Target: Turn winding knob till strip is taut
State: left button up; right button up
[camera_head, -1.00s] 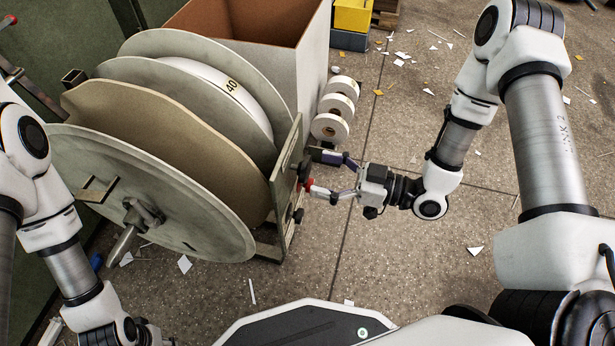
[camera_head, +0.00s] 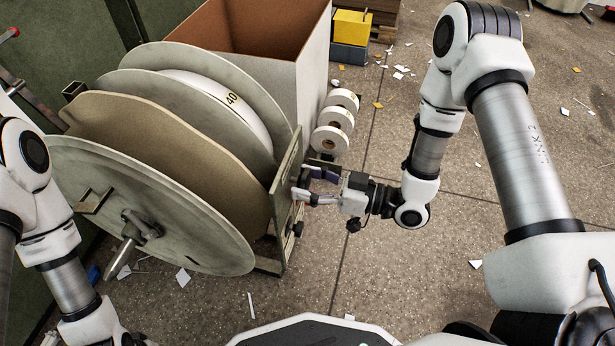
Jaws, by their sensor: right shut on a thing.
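The feeder's reel has large pale discs (camera_head: 150,222), a brown wavy-edged board (camera_head: 150,140) between them and a white wound band (camera_head: 205,88) marked 40. A flat upright bracket (camera_head: 283,190) stands at its right side. My right gripper (camera_head: 299,181) is at the bracket's outer face, shut on what appears to be the winding knob. The fingers hide most of that knob. A smaller dark knob (camera_head: 298,229) sits lower on the bracket, apart from the fingers. I cannot tell how taut any strip is. My left arm enters at the lower left; its fingertips are out of the picture.
A tall open box (camera_head: 285,85) stands behind the reel. Several white rolls (camera_head: 330,139) lie beside it on the floor. A yellow bin (camera_head: 351,27) on a grey one (camera_head: 349,57) stands farther back. Paper scraps litter the floor, which is otherwise open to the right.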

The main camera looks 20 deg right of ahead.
jog(key=shift+r+m+p, duration=0.4)
jog(key=shift+m+p, duration=0.15)
jog(key=shift+m, duration=0.05)
jog(key=shift+f+m, duration=0.15)
jog(key=shift+m, duration=0.25)
jog(key=shift+f, duration=0.15)
jog(key=o, duration=1.2)
pick_arm(q)
notch_tip(320, 180, up, 2)
jog(key=shift+r, duration=0.2)
pick_arm(e)
jog(key=shift+v, duration=6)
